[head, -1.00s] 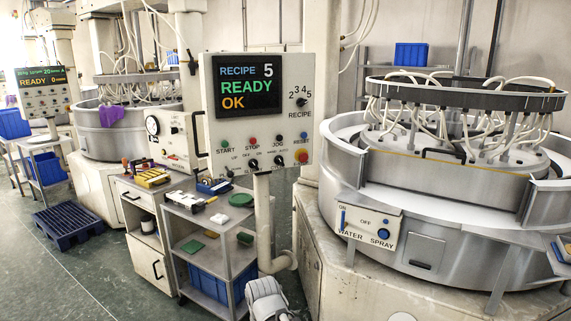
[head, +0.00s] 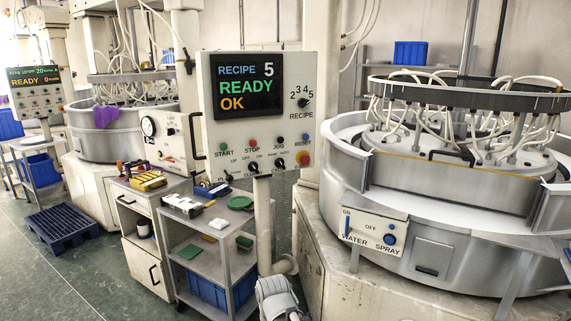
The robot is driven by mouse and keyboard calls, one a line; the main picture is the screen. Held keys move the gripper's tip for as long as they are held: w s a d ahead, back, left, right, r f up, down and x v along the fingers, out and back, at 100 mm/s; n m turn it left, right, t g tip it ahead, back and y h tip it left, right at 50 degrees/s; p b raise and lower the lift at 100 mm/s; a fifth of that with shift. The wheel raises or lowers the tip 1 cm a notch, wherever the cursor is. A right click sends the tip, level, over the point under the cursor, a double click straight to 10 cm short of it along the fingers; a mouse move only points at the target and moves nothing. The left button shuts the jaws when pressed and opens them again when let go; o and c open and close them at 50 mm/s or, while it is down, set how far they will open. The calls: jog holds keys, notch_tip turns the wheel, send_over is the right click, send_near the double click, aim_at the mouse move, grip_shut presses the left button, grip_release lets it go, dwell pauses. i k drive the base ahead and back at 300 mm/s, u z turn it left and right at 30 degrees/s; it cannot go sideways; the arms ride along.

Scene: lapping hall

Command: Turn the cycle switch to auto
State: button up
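The control panel (head: 301,128) stands upright on a pale post near the middle of the head view. Its screen (head: 247,86) reads RECIPE 5, READY, OK. A row of small black knobs runs along its lower edge. The right one, above a partly legible label starting with C, appears to be the cycle switch (head: 280,164). Its small position marks seem to read MANU and AUTO; which one the pointer faces is too small to tell. A pale part of my arm shows at the bottom edge, below the panel. My gripper's fingers are not in view.
A red emergency button (head: 303,159) sits just right of the switch. A grey cart (head: 210,250) with small items stands left of the post. The large lapping machine (head: 455,265) with its water spray box (head: 373,233) fills the right. Open floor lies at lower left.

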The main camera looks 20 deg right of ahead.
aim_at(280, 162)
jog(key=i, duration=0.85)
jog(key=u, duration=0.05)
